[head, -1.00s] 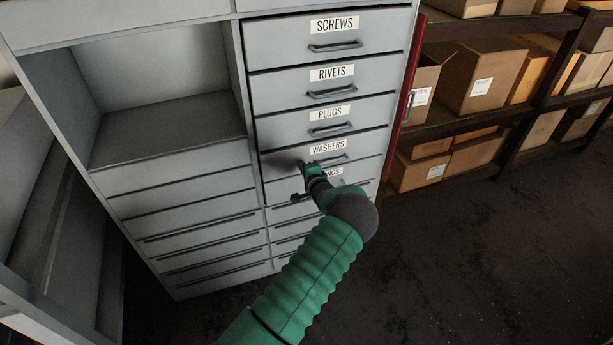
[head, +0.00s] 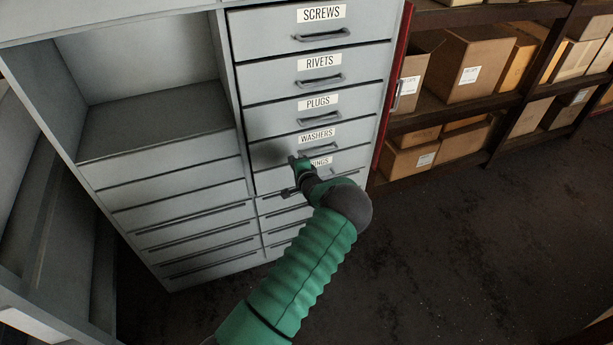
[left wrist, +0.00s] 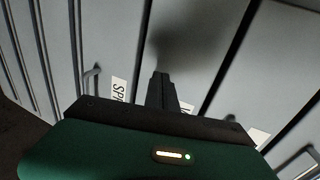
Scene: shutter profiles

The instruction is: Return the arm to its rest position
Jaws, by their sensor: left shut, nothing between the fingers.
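My left arm comes in from the bottom of the head view, a green ribbed sleeve with a dark grey joint. My left gripper (head: 297,163) is in front of the grey drawer cabinet, over the washers drawer (head: 275,150) and the drawer below it. It is shut with nothing in it. In the left wrist view its closed dark fingers (left wrist: 161,88) point at the drawer fronts. My right gripper is not in view.
Drawers labelled screws (head: 310,35), rivets (head: 310,80) and plugs (head: 310,118) are above, all looking closed, with protruding handles. An open compartment (head: 155,115) is on the left. Shelves with cardboard boxes (head: 470,65) stand at right. The dark floor (head: 450,250) is clear.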

